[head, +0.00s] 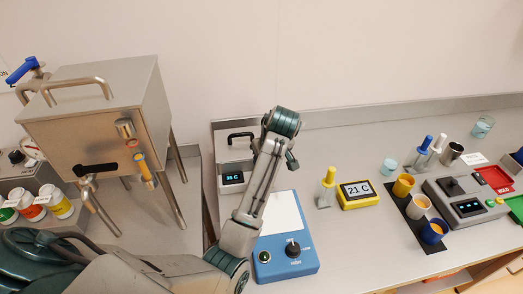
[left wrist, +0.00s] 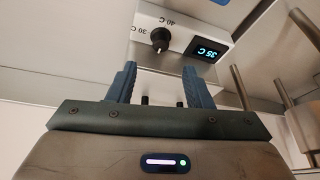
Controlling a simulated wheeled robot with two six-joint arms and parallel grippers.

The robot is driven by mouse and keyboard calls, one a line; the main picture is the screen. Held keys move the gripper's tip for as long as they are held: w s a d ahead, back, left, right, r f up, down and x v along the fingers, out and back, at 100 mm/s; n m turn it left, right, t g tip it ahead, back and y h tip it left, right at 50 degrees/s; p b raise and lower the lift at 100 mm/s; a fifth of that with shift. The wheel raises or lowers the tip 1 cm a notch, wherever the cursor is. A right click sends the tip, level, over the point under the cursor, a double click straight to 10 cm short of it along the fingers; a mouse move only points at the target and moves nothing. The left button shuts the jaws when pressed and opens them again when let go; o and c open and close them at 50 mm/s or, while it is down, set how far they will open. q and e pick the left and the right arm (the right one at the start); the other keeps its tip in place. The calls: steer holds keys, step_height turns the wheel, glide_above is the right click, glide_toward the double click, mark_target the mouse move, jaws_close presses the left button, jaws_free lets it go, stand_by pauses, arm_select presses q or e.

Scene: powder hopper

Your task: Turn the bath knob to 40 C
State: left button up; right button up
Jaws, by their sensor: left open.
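The bath (head: 231,160) is a pale grey box with a black handle and a small lit display (head: 232,178), left of centre on the bench. In the left wrist view it appears upside down. There the black bath knob (left wrist: 160,38) sits between the marks 30 C and 40 C, beside a display (left wrist: 208,50) reading 35 C. My left gripper (left wrist: 160,72) is open, its blue fingers spread below the knob in the picture, apparently not touching it. In the head view my left arm hides the knob and the gripper. My right gripper is not in view.
A blue-based device (head: 286,262) with a dark knob stands just right of my arm. A yellow meter (head: 359,193) reads 21 C. A steel hopper (head: 95,120) on legs stands left. Cups (head: 419,205) and a grey control box (head: 466,203) are farther right.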

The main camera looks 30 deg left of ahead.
arm_select(q)
steer(key=p+x, duration=0.2)
steer(key=x, duration=0.3)
steer(key=shift+a+f+p, duration=0.1)
steer(key=shift+a+p, duration=0.15)
steer(key=shift+p, duration=0.1)
steer(key=p+x, duration=0.1)
steer(key=x, duration=0.2)
steer(key=shift+w+a+f, duration=0.1)
steer(key=shift+w+f, duration=0.1)
steer(key=shift+f, duration=0.5)
steer(key=shift+a, duration=0.1)
steer(key=shift+c, duration=0.3)
steer(key=c, duration=0.7)
steer(key=shift+c, duration=1.2)
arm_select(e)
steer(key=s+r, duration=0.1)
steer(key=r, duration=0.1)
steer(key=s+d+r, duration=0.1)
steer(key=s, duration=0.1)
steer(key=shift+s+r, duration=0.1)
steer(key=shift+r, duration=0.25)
